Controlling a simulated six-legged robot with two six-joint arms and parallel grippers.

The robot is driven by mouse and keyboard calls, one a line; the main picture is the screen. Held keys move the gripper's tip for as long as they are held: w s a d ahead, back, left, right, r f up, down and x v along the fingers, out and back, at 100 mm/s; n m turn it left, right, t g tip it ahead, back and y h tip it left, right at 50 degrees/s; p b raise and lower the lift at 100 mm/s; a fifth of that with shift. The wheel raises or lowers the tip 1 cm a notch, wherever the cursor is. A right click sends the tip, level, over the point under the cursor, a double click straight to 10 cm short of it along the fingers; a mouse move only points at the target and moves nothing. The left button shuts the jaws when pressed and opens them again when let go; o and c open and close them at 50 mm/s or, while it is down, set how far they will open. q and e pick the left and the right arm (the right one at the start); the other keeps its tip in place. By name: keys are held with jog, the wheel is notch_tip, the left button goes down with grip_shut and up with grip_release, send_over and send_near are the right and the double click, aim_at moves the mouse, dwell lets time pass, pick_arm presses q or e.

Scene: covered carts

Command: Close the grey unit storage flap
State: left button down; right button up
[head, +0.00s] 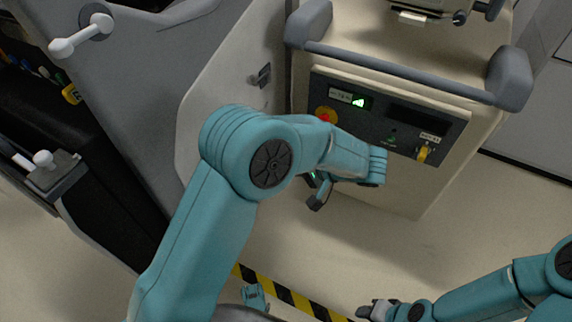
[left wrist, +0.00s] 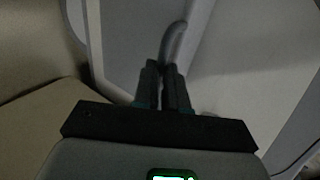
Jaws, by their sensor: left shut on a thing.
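The pale grey flap (head: 225,85) of the grey unit stands swung out at the left of the head view, with a small dark latch on its face. My left gripper (left wrist: 165,80) is shut on a grey curved handle (left wrist: 176,38) in the left wrist view; the handle stands in front of a light grey panel. In the head view my left forearm covers most of the left gripper and the handle. My right gripper (head: 372,310) is low at the right in the head view, apart from the flap; its fingers are too small to read.
A beige cart (head: 400,190) with a dark control panel (head: 385,118), red button and grey push bar (head: 400,72) stands right of the flap. A dark grey body (head: 130,90) with a white handle (head: 80,35) is at left. Yellow-black tape (head: 285,292) crosses the floor.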

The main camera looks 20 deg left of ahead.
pick_arm(q)
jog(key=shift+s+f, duration=0.25)
jog(key=shift+f, duration=0.95)
pick_arm(e)
jog(key=shift+f, duration=0.3)
pick_arm(q)
jog(key=c, duration=1.4)
grip_release()
jog(key=shift+f, duration=0.1)
jog(key=shift+o, duration=0.5)
jog(key=shift+w+a+f, duration=0.1)
jog(key=shift+w, duration=0.1)
jog(key=shift+c, duration=0.2)
pick_arm(e)
jog(key=shift+w+a, duration=0.1)
pick_arm(q)
jog(key=shift+d+r, duration=0.2)
jog(key=shift+d+r, duration=0.1)
jog(key=shift+r, duration=0.05)
pick_arm(e)
jog(key=shift+r, duration=0.1)
